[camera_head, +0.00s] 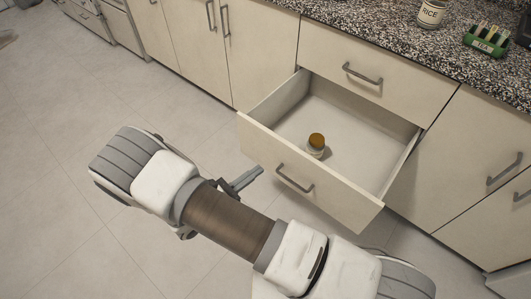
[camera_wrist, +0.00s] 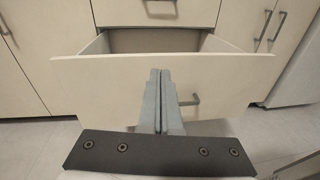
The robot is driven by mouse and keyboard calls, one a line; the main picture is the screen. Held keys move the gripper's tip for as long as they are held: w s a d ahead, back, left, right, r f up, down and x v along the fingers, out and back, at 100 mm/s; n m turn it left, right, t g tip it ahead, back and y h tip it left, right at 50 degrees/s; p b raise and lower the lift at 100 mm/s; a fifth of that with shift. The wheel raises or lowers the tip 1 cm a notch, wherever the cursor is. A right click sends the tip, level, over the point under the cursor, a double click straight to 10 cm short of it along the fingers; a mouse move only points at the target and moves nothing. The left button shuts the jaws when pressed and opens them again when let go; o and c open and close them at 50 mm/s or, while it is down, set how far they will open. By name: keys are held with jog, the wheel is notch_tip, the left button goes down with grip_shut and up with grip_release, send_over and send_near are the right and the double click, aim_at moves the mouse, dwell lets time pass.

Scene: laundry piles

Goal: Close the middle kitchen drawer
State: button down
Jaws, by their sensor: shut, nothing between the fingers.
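The middle drawer (camera_head: 320,178) is pulled out from the cream cabinet, below a closed upper drawer. Its front panel has a grey bar handle (camera_head: 294,179). In the wrist view the drawer front (camera_wrist: 100,90) spans the picture, with part of its handle (camera_wrist: 189,100) showing right of the fingers. My gripper (camera_head: 250,179) is in front of the drawer, left of the handle in the head view. Its fingers (camera_wrist: 160,76) are together and empty, pointing toward the drawer front. I cannot tell whether they touch it.
A small jar with a brown lid (camera_head: 316,143) stands inside the drawer. The closed upper drawer (camera_head: 375,68) lies under a speckled counter (camera_head: 400,38) holding a rice jar (camera_head: 432,13) and a green caddy (camera_head: 485,42). The tiled floor (camera_head: 60,180) at left is clear.

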aim_at(283, 144)
jog(key=w+d+f+b, duration=0.1)
jog(key=w+d, duration=0.1)
jog(key=w, duration=0.1)
jog(key=w+d+f+n+t+b, duration=0.1)
jog(key=w+d, duration=0.1)
jog(key=w, duration=0.2)
jog(key=w+d+f+n+y+b, duration=0.1)
jog(key=w+d, duration=0.1)
jog(key=w, duration=0.1)
jog(key=shift+w+d+f+t, duration=0.1)
jog(key=shift+w+d+t, duration=0.15)
jog(key=shift+t, duration=0.15)
jog(key=shift+w, duration=0.1)
